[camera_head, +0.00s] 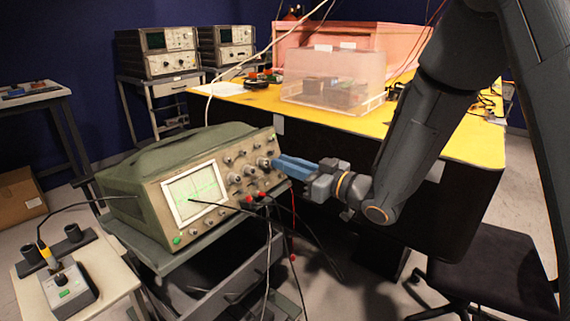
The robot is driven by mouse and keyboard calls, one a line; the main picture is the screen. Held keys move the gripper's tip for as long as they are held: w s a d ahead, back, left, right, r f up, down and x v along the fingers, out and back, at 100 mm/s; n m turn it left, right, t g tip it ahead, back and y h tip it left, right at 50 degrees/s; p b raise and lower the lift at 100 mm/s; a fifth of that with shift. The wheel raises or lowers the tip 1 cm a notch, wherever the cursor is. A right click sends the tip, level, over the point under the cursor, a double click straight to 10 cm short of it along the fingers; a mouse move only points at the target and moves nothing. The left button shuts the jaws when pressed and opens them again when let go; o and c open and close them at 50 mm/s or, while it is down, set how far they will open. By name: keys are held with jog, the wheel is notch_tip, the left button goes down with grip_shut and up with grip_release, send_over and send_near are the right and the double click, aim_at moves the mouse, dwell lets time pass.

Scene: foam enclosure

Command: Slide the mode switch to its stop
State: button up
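A green oscilloscope (190,180) with a beige front panel stands on a grey cart, its lit screen (196,192) showing a green trace. Its panel carries several knobs and small controls. I cannot make out which small control is the mode switch; it is too small or hidden. My gripper (276,163) has blue fingers that point left at the panel's right edge, close to a knob (263,163). The two fingers lie close together in this view. I cannot tell whether they touch the panel or hold anything.
Red and black leads (262,197) plug into the lower panel and hang down in front. A small box with a yellow plug (68,290) sits on a table at left. A yellow-topped bench (420,133) with a clear case (333,82) stands behind. A black chair (490,287) is at right.

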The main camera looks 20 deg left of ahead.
jog(key=v, duration=0.7)
jog(key=shift+d, duration=0.35)
jog(key=shift+s, duration=0.1)
jog(key=w+d+f+m+t+h, duration=0.35)
jog(key=w+d+h, duration=0.25)
jog(key=d+h, duration=0.25)
jog(key=s+d+f+m+g+h, duration=0.1)
jog(key=s+d+m+g+h, duration=0.25)
jog(key=d, duration=0.75)
jog(key=s+d+m+g+h+p, duration=0.1)
jog(key=s+d+m+g+h, duration=0.2)
jog(key=s, duration=0.9)
jog(key=s+d+m+g+h, duration=0.1)
jog(key=s+d+m+g, duration=0.25)
jog(key=s, duration=0.95)
jog(key=d+r+p, duration=0.4)
jog(key=r+p, duration=0.2)
jog(key=p, duration=0.5)
jog(key=shift+h, duration=0.3)
